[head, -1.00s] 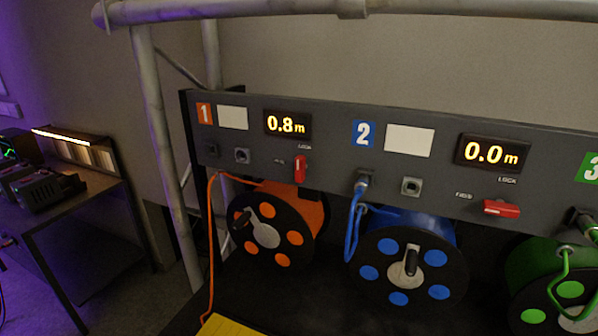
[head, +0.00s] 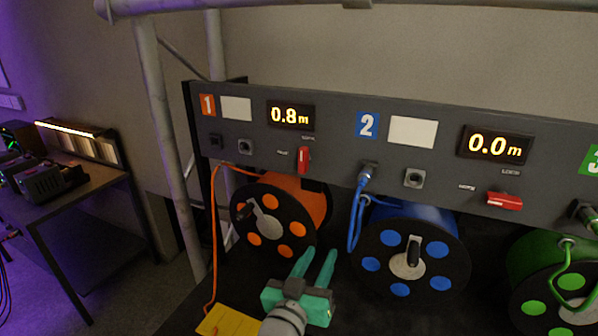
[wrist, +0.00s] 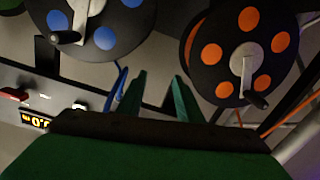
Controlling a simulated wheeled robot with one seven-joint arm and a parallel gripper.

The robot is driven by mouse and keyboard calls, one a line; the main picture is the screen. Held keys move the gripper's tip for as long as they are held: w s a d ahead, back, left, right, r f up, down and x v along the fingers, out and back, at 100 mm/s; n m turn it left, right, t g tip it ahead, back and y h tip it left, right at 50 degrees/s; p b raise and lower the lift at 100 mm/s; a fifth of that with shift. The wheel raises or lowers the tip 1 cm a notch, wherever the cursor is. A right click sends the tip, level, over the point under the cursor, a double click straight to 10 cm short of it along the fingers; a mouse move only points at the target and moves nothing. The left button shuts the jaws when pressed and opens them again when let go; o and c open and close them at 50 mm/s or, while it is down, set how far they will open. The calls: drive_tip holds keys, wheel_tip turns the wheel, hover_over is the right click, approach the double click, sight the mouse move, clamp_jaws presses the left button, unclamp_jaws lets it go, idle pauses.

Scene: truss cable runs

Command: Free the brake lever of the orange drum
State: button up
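The orange drum (head: 281,212) hangs under the panel at section 1; it also shows in the wrist view (wrist: 239,52), upside down. Its red brake lever (head: 304,160) stands upright on the panel, below the lit 0.8 m display (head: 290,116). A label reading LOCK is above the lever and a smaller label is to its left. My gripper (head: 319,257) is in front of and below the panel, right of the orange drum's lower part. Its green fingers are apart with nothing between them, as the wrist view (wrist: 160,78) also shows. The lever is not visible in the wrist view.
The blue drum (head: 386,278) is close to the right of my gripper, with a blue cable plugged in above. Its red lever (head: 505,200) lies horizontal. An orange cable (head: 214,240) hangs left of the orange drum, and a yellow sheet (head: 229,320) lies below. A truss post (head: 165,150) stands left.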

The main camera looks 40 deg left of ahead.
drive_tip(key=s+a+r+m, duration=0.15)
drive_tip(key=a+r, duration=0.25)
drive_tip(key=r, duration=0.6)
drive_tip(key=m, duration=0.1)
approach(301, 161)
drive_tip(key=x, duration=0.9)
drive_tip(key=shift+c, duration=0.4)
clamp_jaws()
